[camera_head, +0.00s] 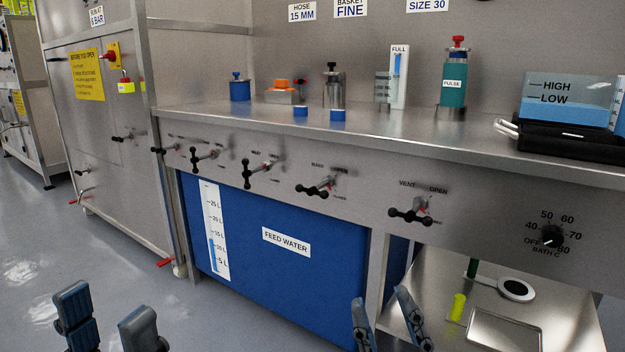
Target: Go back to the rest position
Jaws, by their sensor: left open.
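My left gripper (108,322) is at the bottom left, over the grey floor. Its two dark fingers stand apart with nothing between them. My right gripper (388,322) is at the bottom centre, in front of the blue feed water tank's right edge and the lower shelf. Its two fingers are also apart and empty. Both grippers are low in the view and hold nothing. The wrists and arms behind them are cut off by the bottom edge.
A steel bench (400,135) with several black-handled valves runs across the view. Below it are the blue feed water tank (280,270) and a lower shelf with a metal tray (503,331). A steel cabinet (105,150) stands left. The floor (120,275) is clear at front left.

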